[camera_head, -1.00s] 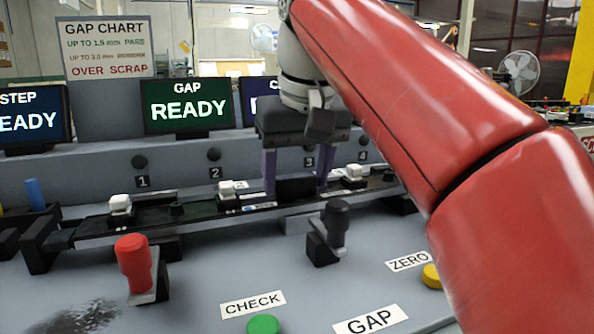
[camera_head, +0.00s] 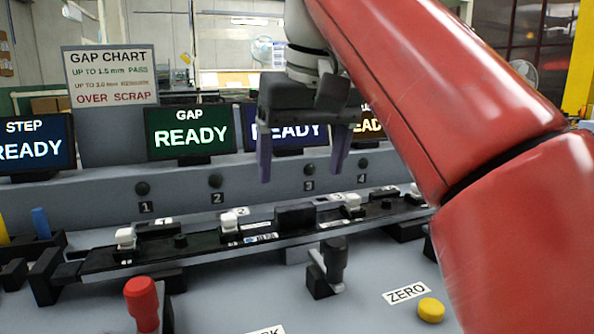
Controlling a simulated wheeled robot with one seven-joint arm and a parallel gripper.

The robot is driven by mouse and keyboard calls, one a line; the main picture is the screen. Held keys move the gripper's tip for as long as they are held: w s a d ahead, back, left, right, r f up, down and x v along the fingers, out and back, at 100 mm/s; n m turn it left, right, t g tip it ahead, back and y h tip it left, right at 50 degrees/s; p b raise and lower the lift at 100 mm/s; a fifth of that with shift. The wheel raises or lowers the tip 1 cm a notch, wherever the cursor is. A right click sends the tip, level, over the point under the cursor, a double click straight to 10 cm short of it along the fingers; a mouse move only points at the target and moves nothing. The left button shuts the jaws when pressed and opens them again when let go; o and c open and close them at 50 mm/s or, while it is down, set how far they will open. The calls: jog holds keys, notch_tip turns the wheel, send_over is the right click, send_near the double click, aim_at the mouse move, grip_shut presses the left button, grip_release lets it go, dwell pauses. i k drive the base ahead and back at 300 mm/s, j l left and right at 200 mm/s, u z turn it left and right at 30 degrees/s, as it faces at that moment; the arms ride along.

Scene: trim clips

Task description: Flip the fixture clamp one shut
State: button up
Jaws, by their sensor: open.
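Two toggle clamps stand in front of the long black fixture bar (camera_head: 215,245). One has a red handle (camera_head: 142,302) and stands front left, cut off by the bottom edge. The other has a black handle (camera_head: 333,258) and stands right of centre. Both handles stand roughly upright. No label on either clamp shows which is clamp one. My gripper (camera_head: 301,174) is open and empty, its two purple fingers pointing down above the fixture bar, apart from both clamps.
Small white clips (camera_head: 228,222) sit along the bar. Behind it is a grey ledge (camera_head: 250,188) with numbered knobs and screens, the gap screen (camera_head: 190,131) reading READY. A yellow button (camera_head: 431,309) marked ZERO is front right. My red arm covers the right side.

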aim_at(144, 297)
jog(key=k, duration=1)
